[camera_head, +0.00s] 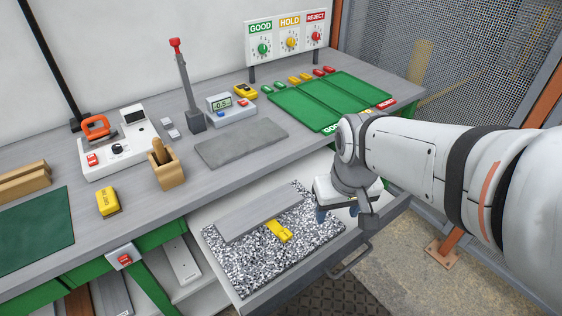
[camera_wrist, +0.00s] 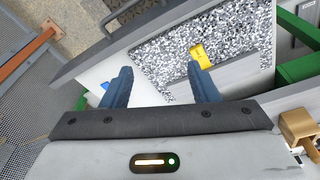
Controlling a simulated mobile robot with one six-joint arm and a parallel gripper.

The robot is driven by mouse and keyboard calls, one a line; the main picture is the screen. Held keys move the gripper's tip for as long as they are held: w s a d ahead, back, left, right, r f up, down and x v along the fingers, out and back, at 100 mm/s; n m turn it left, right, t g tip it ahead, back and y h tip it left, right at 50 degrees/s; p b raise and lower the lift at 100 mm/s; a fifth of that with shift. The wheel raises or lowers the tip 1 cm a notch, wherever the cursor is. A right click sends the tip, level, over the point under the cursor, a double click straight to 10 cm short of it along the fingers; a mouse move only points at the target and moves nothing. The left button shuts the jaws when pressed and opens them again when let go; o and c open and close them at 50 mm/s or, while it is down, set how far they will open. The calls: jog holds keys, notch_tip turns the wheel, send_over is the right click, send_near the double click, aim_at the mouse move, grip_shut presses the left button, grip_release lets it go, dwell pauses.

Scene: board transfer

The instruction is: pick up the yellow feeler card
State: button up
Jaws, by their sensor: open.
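The yellow feeler card (camera_head: 279,231) lies on the speckled black-and-white lining of an open drawer (camera_head: 240,268), beside a flat grey plate (camera_head: 258,214). In the wrist view the card (camera_wrist: 201,57) is beyond the right fingertip, with the grey plate (camera_wrist: 225,78) partly behind that finger. My gripper (camera_head: 337,214) hangs over the right end of the drawer, to the right of the card. In the wrist view my gripper (camera_wrist: 160,78) has its two blue fingers wide apart with nothing between them. The card appears apart from the fingers.
The drawer handle (camera_head: 350,262) and front rim stand below my arm. The bench (camera_head: 225,175) above the drawer holds a grey pad (camera_head: 242,143), green trays (camera_head: 335,101), a meter (camera_head: 231,110) and a yellow block (camera_head: 108,202). A mesh fence (camera_head: 450,60) stands at the right.

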aim_at(283, 231)
jog(key=w+a+f+n, duration=0.2)
jog(key=w+a+f, duration=0.1)
jog(key=w+a+f+n+g+b, duration=0.1)
jog(key=w+a+f, duration=0.2)
jog(key=a+f, duration=0.1)
jog(key=w+a+f+n+g+b, duration=0.1)
jog(key=w+a+f+n, duration=0.1)
jog(key=w+a+f, duration=0.1)
jog(key=shift+a+f+n, duration=0.15)
jog(key=shift+f+n, duration=0.05)
jog(key=shift+n, duration=0.1)
jog(key=shift+a+f+b, duration=0.15)
jog(key=shift+f+b, duration=0.15)
notch_tip(283, 231, down, 8)
jog(key=shift+w+r, duration=0.1)
jog(key=shift+r, duration=0.15)
jog(key=shift+c, duration=0.5)
jog(key=c, duration=0.9)
jog(key=shift+r, duration=0.1)
jog(key=shift+c, duration=0.2)
